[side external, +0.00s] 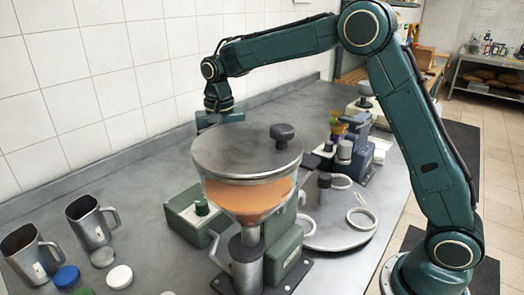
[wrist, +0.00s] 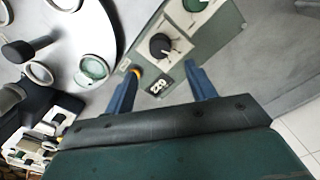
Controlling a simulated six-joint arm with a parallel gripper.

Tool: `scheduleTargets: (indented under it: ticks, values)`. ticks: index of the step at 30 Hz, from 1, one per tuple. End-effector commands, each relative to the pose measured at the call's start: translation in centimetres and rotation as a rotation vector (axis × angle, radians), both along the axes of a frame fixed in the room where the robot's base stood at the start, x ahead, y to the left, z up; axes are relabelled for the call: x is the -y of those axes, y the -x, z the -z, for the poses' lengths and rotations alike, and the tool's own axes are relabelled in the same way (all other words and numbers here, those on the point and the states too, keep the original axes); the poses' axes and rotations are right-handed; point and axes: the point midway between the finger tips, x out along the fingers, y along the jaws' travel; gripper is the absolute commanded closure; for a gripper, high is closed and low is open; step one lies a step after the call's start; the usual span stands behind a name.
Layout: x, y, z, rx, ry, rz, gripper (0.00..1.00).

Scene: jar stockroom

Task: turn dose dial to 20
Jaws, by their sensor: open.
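The dose dial, seemingly the black round knob (wrist: 160,46) on a white square plate, sits on a grey-green control box (wrist: 222,28) in the wrist view. A light pointer line shows on the knob, but the scale is too small to read. A small plate with dark marks (wrist: 160,86) lies just below it; I cannot read it. My gripper (wrist: 163,71) is open and empty, its two blue fingers either side of the plate, the knob just beyond the tips. In the side view my gripper (side external: 218,114) hangs above the box (side external: 185,218), behind the hopper; the black knob is hidden there.
A green knob (wrist: 193,4) is on the same box. A hopper with orange contents (side external: 248,190) stands in front. A round plate with rings (side external: 335,228) is at its right. Metal jugs (side external: 90,222) and lids (side external: 119,276) stand at left. The back-left bench is clear.

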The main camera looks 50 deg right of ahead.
Motion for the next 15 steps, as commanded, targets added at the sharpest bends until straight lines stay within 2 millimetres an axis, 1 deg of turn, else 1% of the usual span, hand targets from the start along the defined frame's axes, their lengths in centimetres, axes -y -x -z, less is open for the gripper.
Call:
scheduleTargets:
  ticks: [1,3,9,15]
  values:
    - [0.0,0.1,0.9,-0.004,0.0,0.0,0.44]
    - [0.0,0.1,2.0,-0.004,0.001,0.0,0.44]
    - [0.0,0.1,5.0,-0.004,0.0,0.0,0.44]
    - [0.0,0.0,7.3,-0.002,0.0,0.0,0.44]
